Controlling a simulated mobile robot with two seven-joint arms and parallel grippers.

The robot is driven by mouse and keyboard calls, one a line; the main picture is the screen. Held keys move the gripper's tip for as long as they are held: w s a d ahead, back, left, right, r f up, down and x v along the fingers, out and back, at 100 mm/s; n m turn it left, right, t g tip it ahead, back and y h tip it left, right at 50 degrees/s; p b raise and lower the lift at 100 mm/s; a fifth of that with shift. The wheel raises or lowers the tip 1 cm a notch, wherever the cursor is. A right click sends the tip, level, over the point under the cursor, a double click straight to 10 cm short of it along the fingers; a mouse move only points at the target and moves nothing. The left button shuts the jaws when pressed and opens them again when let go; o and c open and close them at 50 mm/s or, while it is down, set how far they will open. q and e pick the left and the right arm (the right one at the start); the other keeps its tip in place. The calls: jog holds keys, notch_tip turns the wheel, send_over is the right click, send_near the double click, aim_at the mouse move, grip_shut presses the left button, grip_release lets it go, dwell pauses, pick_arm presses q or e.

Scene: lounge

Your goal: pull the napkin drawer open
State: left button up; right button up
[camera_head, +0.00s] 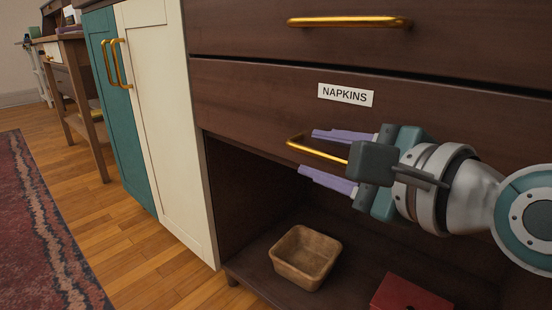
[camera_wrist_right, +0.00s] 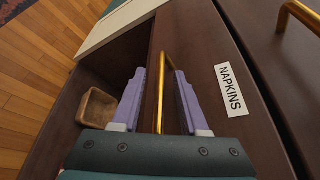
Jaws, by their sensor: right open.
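The napkin drawer (camera_head: 250,100) has a dark brown wood front with a white label reading NAPKINS (camera_head: 345,95). It looks shut in the head view. Its gold bar handle (camera_head: 318,150) sits below the label. My right gripper (camera_head: 308,153) is at the handle, with its two lavender fingers apart, one above and one below the bar. In the right wrist view the handle (camera_wrist_right: 162,80) runs between the open fingers (camera_wrist_right: 156,88). I cannot tell whether either finger touches it. The handle's right part is hidden behind the gripper. My left gripper is not in view.
Another drawer with a gold handle (camera_head: 350,21) is above. Below is an open shelf with a wooden bowl (camera_head: 305,257) and a red box (camera_head: 410,294). White (camera_head: 165,110) and teal (camera_head: 122,120) cabinet doors stand left. Wooden floor and a rug (camera_head: 40,230) lie at the left.

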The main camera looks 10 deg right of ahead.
grip_shut()
dwell(0.3)
dwell(1.1)
